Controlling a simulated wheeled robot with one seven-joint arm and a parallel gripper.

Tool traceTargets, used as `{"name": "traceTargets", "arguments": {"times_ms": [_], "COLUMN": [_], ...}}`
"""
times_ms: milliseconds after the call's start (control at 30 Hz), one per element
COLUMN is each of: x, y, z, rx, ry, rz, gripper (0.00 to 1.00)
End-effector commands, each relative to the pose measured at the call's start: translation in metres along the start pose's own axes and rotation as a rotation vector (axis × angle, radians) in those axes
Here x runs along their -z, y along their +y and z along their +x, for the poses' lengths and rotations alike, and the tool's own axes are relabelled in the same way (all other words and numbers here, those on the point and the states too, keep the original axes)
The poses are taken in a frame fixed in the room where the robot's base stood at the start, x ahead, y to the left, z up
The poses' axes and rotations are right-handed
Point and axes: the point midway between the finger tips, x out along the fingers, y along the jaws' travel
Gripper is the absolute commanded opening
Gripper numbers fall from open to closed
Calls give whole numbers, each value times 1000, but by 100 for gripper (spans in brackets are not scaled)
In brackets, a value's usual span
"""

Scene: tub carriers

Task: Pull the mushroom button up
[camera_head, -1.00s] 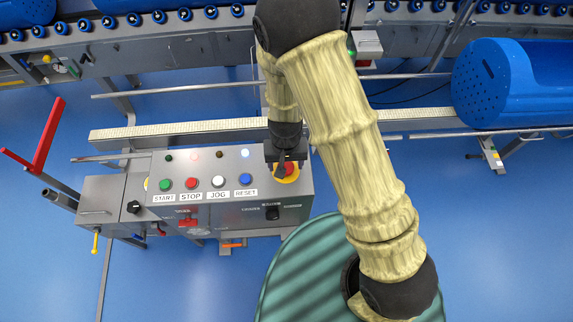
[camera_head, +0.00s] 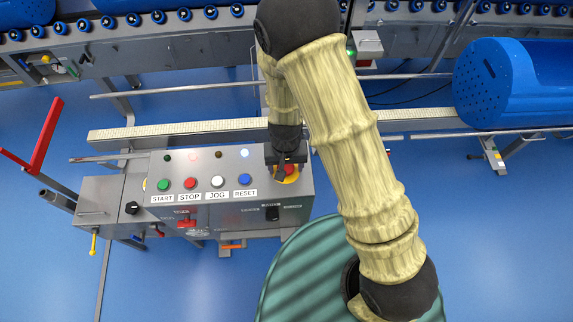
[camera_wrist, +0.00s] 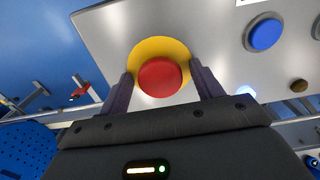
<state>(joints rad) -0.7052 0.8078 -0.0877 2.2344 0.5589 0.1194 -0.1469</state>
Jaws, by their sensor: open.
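The red mushroom button (camera_wrist: 160,78) sits on a yellow disc (camera_wrist: 143,55) on the grey control box. In the wrist view it lies between the two fingers of my gripper (camera_wrist: 160,88), with a visible gap on each side. My gripper is open and empty, with its fingers pointing toward the panel. In the head view the button (camera_head: 288,170) shows partly behind my gripper (camera_head: 284,168), at the right end of the button row. Whether the fingertips reach past the button's cap cannot be told.
The control box (camera_head: 230,160) also carries the green START, red STOP, white JOG and blue RESET (camera_head: 245,179) buttons. A red lever (camera_head: 47,135) stands at the left. A blue tub (camera_head: 500,85) lies on the right. A rail runs behind the box.

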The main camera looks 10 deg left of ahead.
Motion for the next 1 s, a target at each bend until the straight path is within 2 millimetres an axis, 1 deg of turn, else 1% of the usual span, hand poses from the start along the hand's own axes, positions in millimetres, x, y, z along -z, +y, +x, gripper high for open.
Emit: {"name": "traceTargets", "arguments": {"times_ms": [67, 667, 767, 800, 900, 1000], "x": [0, 0, 0, 0, 0, 0], "y": [0, 0, 0, 0, 0, 0], "z": [2, -1, -1, -1, -1, -1], "rx": [0, 0, 0, 0, 0, 0], "ry": [0, 0, 0, 0, 0, 0], "rz": [0, 0, 0, 0, 0, 0], "gripper": [65, 65, 48, 40, 23, 23]}}
